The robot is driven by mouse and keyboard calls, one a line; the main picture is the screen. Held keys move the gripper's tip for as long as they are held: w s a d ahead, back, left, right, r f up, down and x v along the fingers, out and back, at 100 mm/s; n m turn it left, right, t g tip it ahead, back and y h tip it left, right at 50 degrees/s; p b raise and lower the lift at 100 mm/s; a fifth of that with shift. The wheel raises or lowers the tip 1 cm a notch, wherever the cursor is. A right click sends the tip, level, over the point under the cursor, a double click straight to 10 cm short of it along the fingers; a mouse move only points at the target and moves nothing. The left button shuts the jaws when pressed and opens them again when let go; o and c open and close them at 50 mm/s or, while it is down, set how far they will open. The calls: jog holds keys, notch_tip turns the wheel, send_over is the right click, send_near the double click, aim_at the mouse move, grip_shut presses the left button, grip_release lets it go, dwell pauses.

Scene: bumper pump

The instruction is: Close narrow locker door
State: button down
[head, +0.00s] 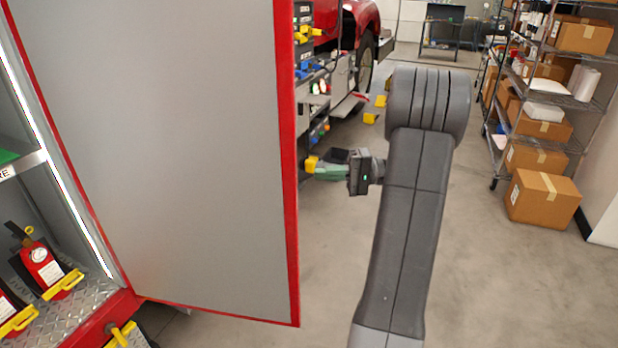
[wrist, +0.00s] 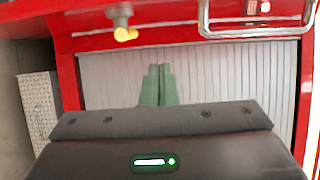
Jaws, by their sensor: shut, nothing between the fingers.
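The narrow locker door (head: 170,140) stands open in the head view, a grey panel with a red edge (head: 288,200) on its free side. The locker's lit interior (head: 60,130) shows at the left. My gripper (head: 318,173) has green fingers and is just right of the door's free edge in the picture; I cannot tell whether it touches the door. In the wrist view its fingers (wrist: 158,84) lie together, empty, in front of a grey ribbed panel (wrist: 230,75) in a red frame. I cannot tell whether that panel is part of the door.
Red devices with a gauge (head: 40,265) and yellow handles stand on the locker's tread-plate floor. A wire shelf (head: 560,90) with boxes and a carton (head: 543,197) on the floor are at the right. A red vehicle (head: 360,15) is behind.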

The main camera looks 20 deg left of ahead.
aim_at(285, 186)
jog(key=s+a+p, duration=0.2)
jog(key=s+a, duration=0.5)
jog(key=shift+s+a+p, duration=0.25)
jog(key=shift+s+p, duration=0.05)
jog(key=shift+s, duration=0.1)
